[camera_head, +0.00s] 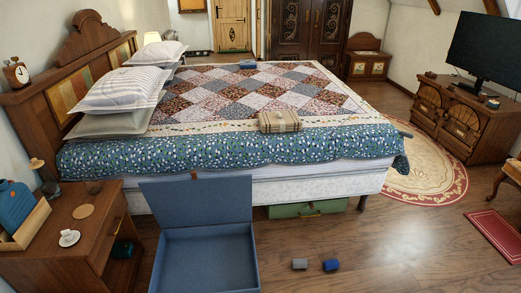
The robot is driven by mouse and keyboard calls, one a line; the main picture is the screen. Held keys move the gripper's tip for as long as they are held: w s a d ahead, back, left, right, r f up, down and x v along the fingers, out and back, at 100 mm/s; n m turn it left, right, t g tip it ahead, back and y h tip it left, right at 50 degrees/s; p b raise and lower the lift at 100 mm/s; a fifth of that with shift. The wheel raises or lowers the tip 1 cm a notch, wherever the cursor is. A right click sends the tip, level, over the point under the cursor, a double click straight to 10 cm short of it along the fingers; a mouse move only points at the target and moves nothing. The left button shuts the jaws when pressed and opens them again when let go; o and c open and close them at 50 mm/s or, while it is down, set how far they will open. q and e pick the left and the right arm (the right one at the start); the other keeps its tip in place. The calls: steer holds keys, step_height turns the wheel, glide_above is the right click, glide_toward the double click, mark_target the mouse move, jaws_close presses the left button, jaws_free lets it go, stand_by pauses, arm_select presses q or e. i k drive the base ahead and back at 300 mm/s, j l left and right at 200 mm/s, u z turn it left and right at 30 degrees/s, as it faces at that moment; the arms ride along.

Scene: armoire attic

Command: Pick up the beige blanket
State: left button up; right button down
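The beige blanket (280,121) is a small folded plaid bundle with brown and tan stripes. It lies on top of the large bed, near its near edge, where the patchwork quilt (245,90) meets the blue floral border (230,148). Nothing covers the blanket from this view. Neither of my grippers shows in the head view.
An open blue box (252,262) with a raised lid stands before the bed. A wooden nightstand (105,215) is at the left. Small grey (300,264) and blue (331,265) items lie on the floor. A green case (308,208) is under the bed. Floor at right is mostly clear.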

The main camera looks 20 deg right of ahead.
mark_target(278, 122)
steer(key=i+l+z, duration=0.1)
steer(key=z, duration=0.35)
steer(key=i+l+z, duration=0.2)
steer(key=z, duration=0.25)
